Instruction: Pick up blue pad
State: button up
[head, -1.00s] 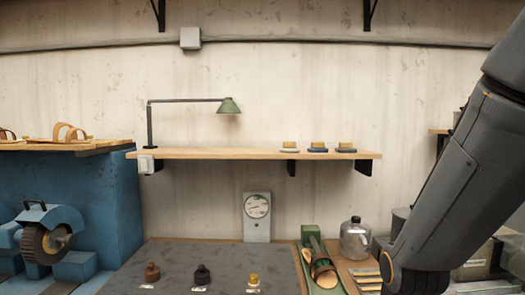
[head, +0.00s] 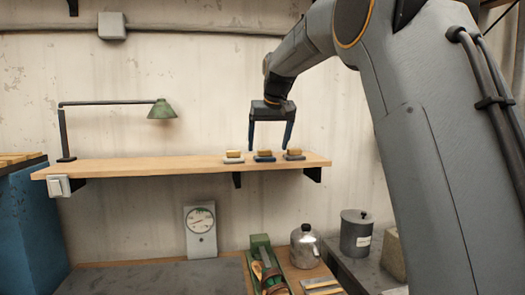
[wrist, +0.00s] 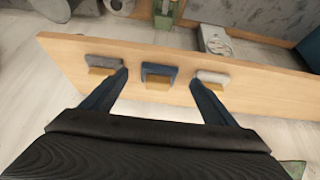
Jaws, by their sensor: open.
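My gripper (head: 270,148) is open and empty, pointing down over the blue pad. In the wrist view its fingertips (wrist: 159,78) stand on either side of the blue pad, in the gaps before its neighbours. I cannot tell exactly how high the tips are above the shelf.
In the head view a pale pad (head: 233,160) stands left of the blue pad and a dark grey pad (head: 294,157) right of it, both close to the fingers. A green lamp (head: 161,110) stands on the shelf's left part. The shelf (head: 150,168) is clear between.

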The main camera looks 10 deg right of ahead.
aim_at(265, 150)
jog(key=shift+w+d+r, duration=0.1)
jog(key=shift+w+r, duration=0.35)
jog(key=shift+r, duration=0.15)
jog(key=shift+w+r, duration=0.4)
jog(key=shift+r, duration=0.2)
jog(key=shift+w+f+p, duration=0.15)
jog(key=shift+w+p, duration=0.1)
jog(key=shift+p, duration=0.05)
jog(key=shift+p+x, duration=2.1)
jog(key=shift+x, duration=1.4)
jog(key=shift+w, duration=0.1)
jog(key=c, duration=1.1)
